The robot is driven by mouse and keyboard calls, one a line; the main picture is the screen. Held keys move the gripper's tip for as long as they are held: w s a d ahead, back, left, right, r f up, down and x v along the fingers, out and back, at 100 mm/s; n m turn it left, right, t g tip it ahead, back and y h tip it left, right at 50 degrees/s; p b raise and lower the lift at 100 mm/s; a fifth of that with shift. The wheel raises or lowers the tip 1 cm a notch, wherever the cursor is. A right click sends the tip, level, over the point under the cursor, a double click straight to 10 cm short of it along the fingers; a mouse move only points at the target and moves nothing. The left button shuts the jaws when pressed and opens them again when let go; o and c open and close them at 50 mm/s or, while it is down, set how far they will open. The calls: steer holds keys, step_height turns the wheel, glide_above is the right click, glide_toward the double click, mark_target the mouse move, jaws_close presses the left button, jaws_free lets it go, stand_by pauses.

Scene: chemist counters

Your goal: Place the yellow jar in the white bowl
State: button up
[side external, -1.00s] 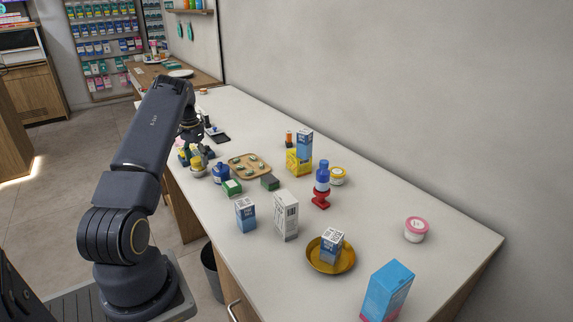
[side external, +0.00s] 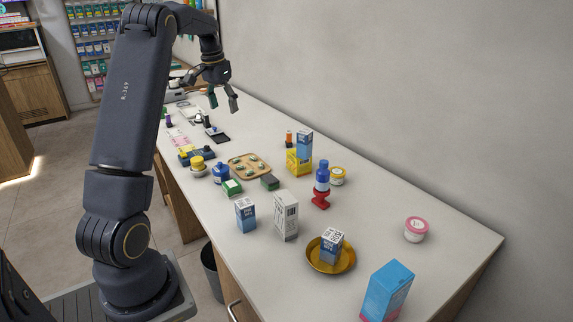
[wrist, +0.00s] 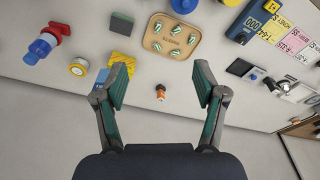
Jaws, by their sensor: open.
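The yellow jar (side external: 197,161) sits in the small white bowl (side external: 198,172) on the left part of the counter, in the side view. The bowl's rim shows below the jar. My gripper (side external: 223,103) is open and empty, raised well above the counter and behind the bowl. In the wrist view its two fingers (wrist: 162,78) are spread wide with nothing between their tips; a small orange bottle (wrist: 161,92) stands on the counter far below. The bowl is too cut off at the wrist view's top edge to judge its contents.
A wooden tray (side external: 236,171) and a blue bottle (side external: 221,174) stand right of the bowl. A yellow-lidded white jar (side external: 338,176), a blue bottle on a red stand (side external: 321,199) and several boxes stand further right. The back strip along the wall is mostly clear.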

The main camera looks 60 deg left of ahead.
steer(key=d+r+m+t, duration=0.1)
steer(key=d+r, duration=0.2)
steer(key=d, duration=0.4)
steer(key=d+r, duration=0.3)
steer(key=d, duration=0.5)
steer(key=s+d+m+t, duration=0.1)
steer(key=s+d, duration=0.2)
steer(key=d, duration=0.5)
steer(key=s+d+m+t, duration=0.1)
steer(key=s+d, duration=0.3)
steer(key=d, duration=0.4)
steer(key=s+d+f+m+t, duration=0.1)
steer(key=s+d+f, duration=0.4)
steer(key=s+d, duration=0.1)
steer(key=shift+s+d+m+h, duration=0.3)
steer(key=shift+s+m, duration=0.1)
steer(key=shift+s, duration=0.15)
